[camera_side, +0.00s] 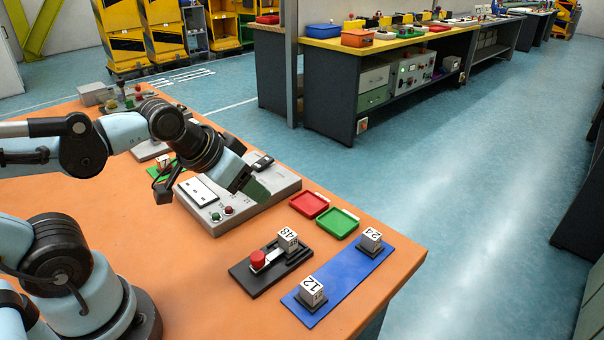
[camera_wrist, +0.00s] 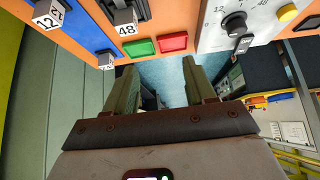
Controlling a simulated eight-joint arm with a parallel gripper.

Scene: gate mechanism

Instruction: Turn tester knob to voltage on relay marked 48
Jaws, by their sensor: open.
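The relay marked 48 (camera_side: 288,239) sits on a black base with a red button (camera_side: 258,258); it also shows in the wrist view (camera_wrist: 125,26). The grey tester (camera_side: 235,212) stands left of the trays. Its black round knob (camera_wrist: 234,23) shows at the top right of the wrist view, with a 12 printed to its left; I cannot tell which mark it points at.
Relays marked 24 (camera_side: 370,239) and 12 (camera_side: 312,291) stand on a blue mat (camera_side: 340,276). A red tray (camera_side: 309,205) and a green tray (camera_side: 338,223) lie beside the tester. Small equipment (camera_side: 125,98) stands at the table's far end.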

